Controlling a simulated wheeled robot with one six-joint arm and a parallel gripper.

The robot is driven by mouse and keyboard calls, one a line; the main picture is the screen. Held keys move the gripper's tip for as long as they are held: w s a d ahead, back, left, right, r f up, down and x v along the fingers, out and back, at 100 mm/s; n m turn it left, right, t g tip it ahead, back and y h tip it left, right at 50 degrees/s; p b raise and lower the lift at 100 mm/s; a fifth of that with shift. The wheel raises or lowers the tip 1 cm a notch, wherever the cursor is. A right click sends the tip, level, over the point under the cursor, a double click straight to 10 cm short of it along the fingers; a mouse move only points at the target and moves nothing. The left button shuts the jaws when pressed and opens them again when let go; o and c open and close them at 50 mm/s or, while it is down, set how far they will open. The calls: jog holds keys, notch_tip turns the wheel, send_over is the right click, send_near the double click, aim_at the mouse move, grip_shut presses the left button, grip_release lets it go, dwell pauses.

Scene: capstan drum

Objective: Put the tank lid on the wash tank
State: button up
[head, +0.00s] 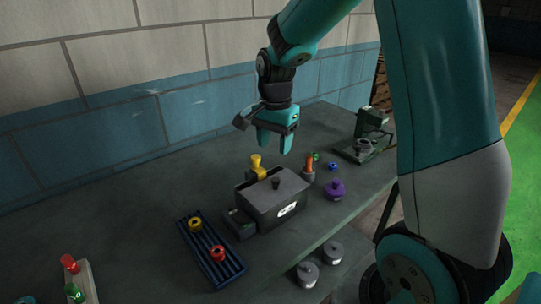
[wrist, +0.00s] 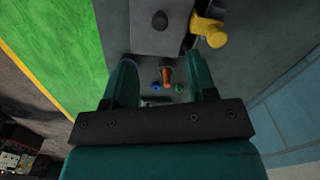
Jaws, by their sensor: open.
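The wash tank (head: 268,217) is a dark grey box with a white label, standing on the bench. The tank lid (head: 292,185), a grey plate with a dark knob, lies over its top. Whether it is fully seated is hard to tell. The lid also shows at the top of the wrist view (wrist: 145,36). My gripper (head: 274,145) is open and empty, pointing down above and behind the tank, clear of the lid. Its two fingers (wrist: 163,72) are apart in the wrist view, with the knob beyond them.
A yellow fitting (head: 258,168) rises behind the tank. An orange-topped holder (head: 308,172) and a purple part (head: 335,190) stand to its right. A ribbed dark tray (head: 211,252) with yellow and red rings lies front left. The bench's back left is clear.

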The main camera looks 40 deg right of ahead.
jog(key=s+a+r+n+y, duration=0.2)
jog(key=s+a+r+n, duration=0.1)
jog(key=s+a+n, duration=0.7)
jog(key=s+a+r+n+y, duration=0.2)
jog(key=s+a+r+n, duration=0.2)
jog(key=s+a+n, duration=0.7)
jog(key=shift+s+a+r, duration=0.15)
jog(key=shift+s+a, duration=0.1)
jog(key=shift+s, duration=0.25)
